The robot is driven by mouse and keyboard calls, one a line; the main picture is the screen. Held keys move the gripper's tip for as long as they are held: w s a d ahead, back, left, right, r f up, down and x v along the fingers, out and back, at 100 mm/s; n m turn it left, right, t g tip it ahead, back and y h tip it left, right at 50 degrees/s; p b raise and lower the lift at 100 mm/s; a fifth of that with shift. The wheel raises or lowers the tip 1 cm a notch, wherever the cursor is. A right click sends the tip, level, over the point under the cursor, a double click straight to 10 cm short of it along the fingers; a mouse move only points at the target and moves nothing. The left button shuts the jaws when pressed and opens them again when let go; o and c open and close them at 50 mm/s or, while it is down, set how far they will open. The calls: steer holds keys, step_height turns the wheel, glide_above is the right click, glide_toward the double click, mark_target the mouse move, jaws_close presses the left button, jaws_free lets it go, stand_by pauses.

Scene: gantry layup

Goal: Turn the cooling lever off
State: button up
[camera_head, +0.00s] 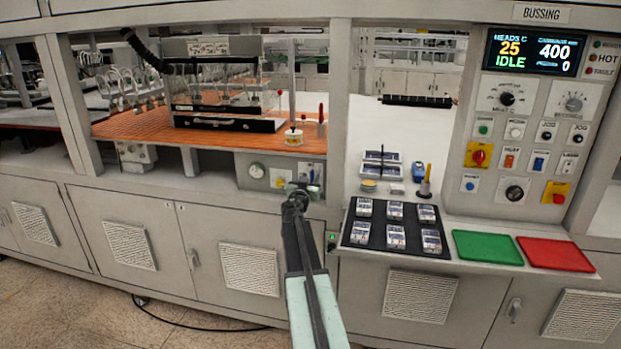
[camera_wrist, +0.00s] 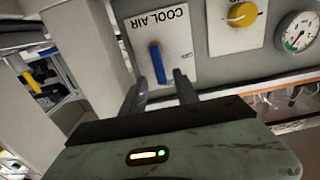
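The cooling lever (camera_wrist: 157,62) is a blue bar on a white plate lettered COOL AIR (camera_wrist: 178,30), upside down in the wrist view. The lever lies nearly along the picture's vertical. My gripper (camera_wrist: 161,79) is open, with one finger on each side of the lever's near end; I cannot tell whether they touch it. In the head view my gripper (camera_head: 297,192) is in front of the small valve panel (camera_head: 248,184) below the orange bed. It partly hides the lever plate (camera_head: 309,169) there.
A yellow knob (camera_wrist: 242,14) and a round gauge (camera_wrist: 296,33) sit beside the lever plate. The orange bed (camera_head: 190,133) is above the panel. A shelf with a black tray (camera_head: 375,253), green mat (camera_head: 487,247) and red mat (camera_head: 555,254) juts out at right.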

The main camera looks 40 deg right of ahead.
steer(key=shift+x, duration=1.2)
jaws_close()
steer(key=shift+a, duration=0.15)
